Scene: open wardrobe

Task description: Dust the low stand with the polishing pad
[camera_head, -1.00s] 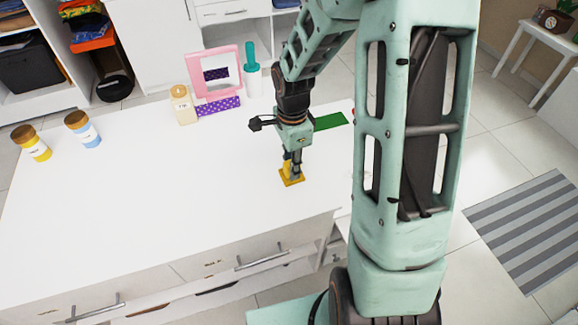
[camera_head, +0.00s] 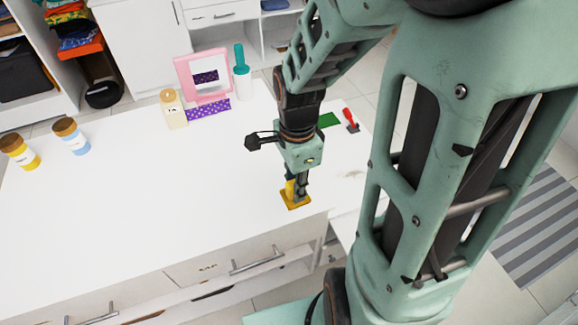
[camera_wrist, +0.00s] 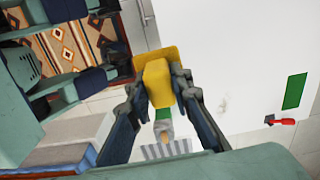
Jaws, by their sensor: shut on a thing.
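The low stand (camera_head: 120,205) is the wide white unit with a flat top and drawers in front. My gripper (camera_head: 297,188) points down over its front right part and is shut on the yellow polishing pad (camera_head: 296,203). The pad's flat base is at the stand's top near the front edge; whether it presses on it I cannot tell. In the wrist view my gripper (camera_wrist: 158,88) has its fingers on both sides of the pad's yellow block (camera_wrist: 158,80). A faint grey smudge (camera_wrist: 222,103) shows on the white top, apart from the pad.
A green strip (camera_wrist: 295,91) and a red-handled tool (camera_head: 350,120) lie on the top near the right edge. A pink-framed mirror (camera_head: 180,75), teal-capped bottle (camera_head: 240,75), cream bottle (camera_head: 173,110) and purple dotted strip (camera_head: 208,110) are at the back. Two brown-lidded jars (camera_head: 70,137) (camera_head: 20,152) stand left.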

